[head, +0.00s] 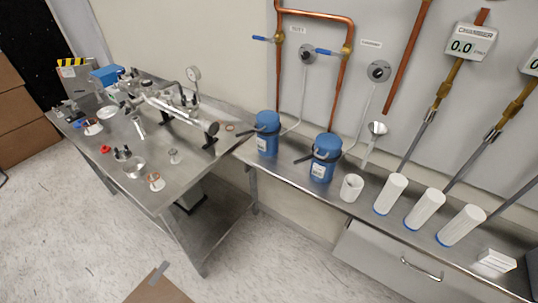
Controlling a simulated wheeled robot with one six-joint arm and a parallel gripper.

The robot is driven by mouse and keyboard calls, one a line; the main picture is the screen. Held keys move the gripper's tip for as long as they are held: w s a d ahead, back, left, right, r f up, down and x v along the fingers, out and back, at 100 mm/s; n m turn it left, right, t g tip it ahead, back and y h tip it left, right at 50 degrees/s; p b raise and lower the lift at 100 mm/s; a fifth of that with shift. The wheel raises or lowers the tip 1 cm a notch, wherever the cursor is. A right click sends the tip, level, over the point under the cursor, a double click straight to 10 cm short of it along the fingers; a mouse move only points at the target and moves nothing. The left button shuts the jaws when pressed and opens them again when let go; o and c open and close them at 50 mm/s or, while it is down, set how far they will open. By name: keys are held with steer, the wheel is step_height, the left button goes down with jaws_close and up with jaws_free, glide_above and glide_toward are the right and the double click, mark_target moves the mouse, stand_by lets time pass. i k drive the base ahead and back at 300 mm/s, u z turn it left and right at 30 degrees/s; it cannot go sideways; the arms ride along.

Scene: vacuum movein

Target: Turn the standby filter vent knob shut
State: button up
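Two blue canisters stand on the steel bench along the wall, a left one (267,134) and a right one (325,158). Two round grey wall fittings, a left one (308,54) and a right one (378,71), sit under small labels, with pale tubes running down. The right label (371,43) is too small to read surely. Copper pipes carry two blue lever handles (262,38) (330,52). I cannot tell which part is the vent knob or how it is turned. My gripper is not in view.
White cylinders (391,194) and a white cup (351,187) stand right of the canisters on the bench (290,158). A crowded steel table (190,190) fills the left. A cardboard box (155,287) lies at bottom. The floor (265,265) before the bench is clear.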

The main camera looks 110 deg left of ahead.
mark_target(378, 73)
steer(key=u, duration=2.6)
steer(key=i, duration=0.1)
steer(key=u, duration=1.1)
